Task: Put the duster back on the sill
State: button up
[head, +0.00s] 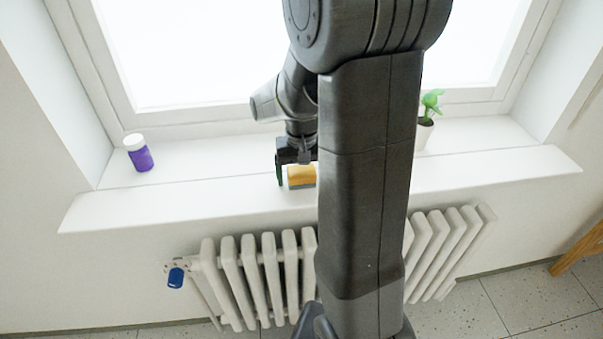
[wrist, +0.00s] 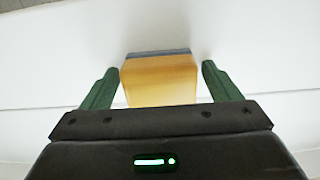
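The duster (head: 301,177), a yellow-orange block with a grey-blue layer, rests on the white window sill (head: 220,195) near its front edge. My arm hides part of it in the head view. In the wrist view the duster (wrist: 160,80) lies between the two green fingers of my gripper (wrist: 160,85). A gap shows on both sides, so the fingers are open and apart from it. My gripper (head: 290,172) is low over the sill in the head view.
A potted green plant (head: 430,106) stands at right, partly behind my arm. A white radiator (head: 250,275) with a blue valve knob (head: 176,278) is below.

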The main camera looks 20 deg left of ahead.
aim_at(301, 170)
notch_tip(301, 170, up, 12)
jog(key=shift+r, duration=0.2)
dwell(0.4)
